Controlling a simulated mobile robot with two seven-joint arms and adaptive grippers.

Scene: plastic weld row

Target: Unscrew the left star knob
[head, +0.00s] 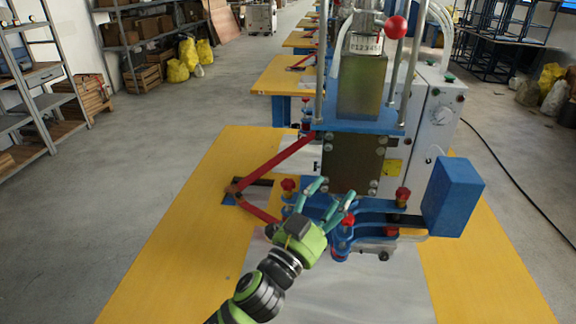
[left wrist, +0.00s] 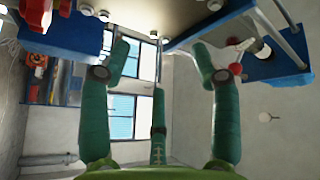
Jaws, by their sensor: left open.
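A red knob on the left (head: 289,185) stands upright on the left end of the blue clamp assembly at the front of the welding machine. A matching red knob (head: 403,194) stands at the right. My left gripper (head: 331,194) is open, to the right of the left knob and apart from it in the picture. In the left wrist view its green fingers (left wrist: 163,70) are spread with nothing between them. A red part (left wrist: 37,13) shows at the upper left there; I cannot tell which knob it is. My right gripper is not in view.
The machine (head: 357,160) stands on a yellow table (head: 180,215). Red linkage arms (head: 272,165) lie left of the clamp. A blue block (head: 453,197) sticks up at the right. A red ball handle (head: 396,27) is above. The table's left side is mostly clear.

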